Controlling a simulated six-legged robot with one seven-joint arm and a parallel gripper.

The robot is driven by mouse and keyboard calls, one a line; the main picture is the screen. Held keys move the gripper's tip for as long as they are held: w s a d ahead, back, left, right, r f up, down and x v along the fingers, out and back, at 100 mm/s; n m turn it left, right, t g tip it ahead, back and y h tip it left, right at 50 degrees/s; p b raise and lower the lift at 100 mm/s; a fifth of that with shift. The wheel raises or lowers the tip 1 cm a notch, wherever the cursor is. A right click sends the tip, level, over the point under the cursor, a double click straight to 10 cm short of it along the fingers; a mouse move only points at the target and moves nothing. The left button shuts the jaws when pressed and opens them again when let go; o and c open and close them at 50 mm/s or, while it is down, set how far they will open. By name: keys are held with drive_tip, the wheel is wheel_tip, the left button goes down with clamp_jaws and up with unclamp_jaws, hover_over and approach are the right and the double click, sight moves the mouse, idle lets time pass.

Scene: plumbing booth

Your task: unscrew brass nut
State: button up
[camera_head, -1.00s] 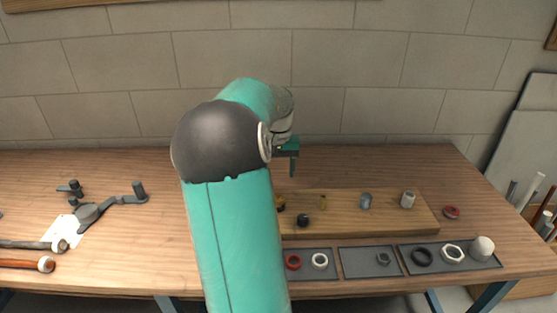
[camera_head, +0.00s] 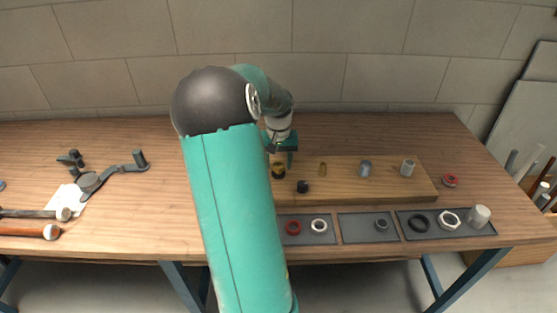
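A wooden board (camera_head: 350,190) lies on the workbench and carries a row of upright fittings. A dark fitting with a brass-yellow part (camera_head: 278,171) stands at the board's left end, partly hidden by my arm; I cannot tell clearly whether this is the brass nut. A thin brass-coloured stub (camera_head: 322,169) stands to its right. My gripper (camera_head: 281,156) points down just above the dark-and-yellow fitting. One finger shows on the right; the other is mostly hidden, so its opening and any contact are unclear.
A black knob (camera_head: 303,186), a grey fitting (camera_head: 365,168) and a pale fitting (camera_head: 407,167) stand on the board. Grey trays (camera_head: 350,234) in front hold rings and nuts. A red ring (camera_head: 450,181) lies right of the board. Tools (camera_head: 88,182) lie at the left.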

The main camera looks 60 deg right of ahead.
drive_tip(key=c, duration=0.8)
drive_tip(key=shift+o, duration=0.2)
drive_tip(key=n, duration=0.7)
drive_tip(key=shift+r, duration=0.1)
drive_tip(key=n, duration=0.7)
drive_tip(key=shift+r, duration=0.1)
drive_tip(key=o, duration=1.9)
drive_tip(key=shift+c, duration=0.2)
drive_tip(key=shift+r, duration=2.5)
